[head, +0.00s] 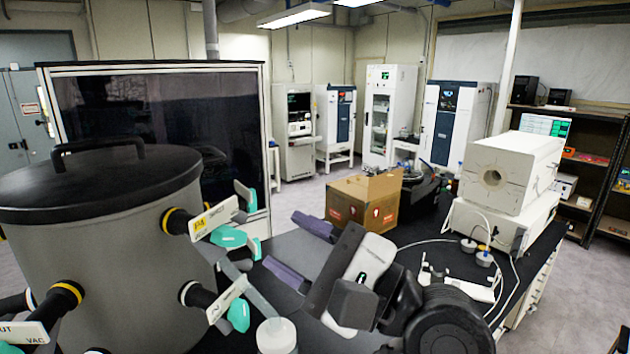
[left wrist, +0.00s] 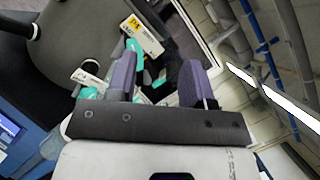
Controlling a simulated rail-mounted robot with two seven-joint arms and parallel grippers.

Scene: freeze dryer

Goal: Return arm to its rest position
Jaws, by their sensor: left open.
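My left gripper (head: 296,250) is near the middle of the head view, with its two purple fingers spread apart and nothing between them. It points left toward the freeze dryer chamber (head: 110,250), a large grey drum with a black lid and handle. The fingers are apart from the drum's valves, which have teal handles (head: 229,237) and white labels (head: 213,217). In the left wrist view the open fingers (left wrist: 158,78) show with the drum (left wrist: 80,50) and a yellow-and-white label (left wrist: 142,36) beyond them. My right gripper is not in view.
A cardboard box (head: 363,202) stands on the black bench behind the gripper. A white tube furnace (head: 510,172) is at the right, with cables and small bottles before it. A white-capped container (head: 277,335) is at the front edge. Cabinets line the back wall.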

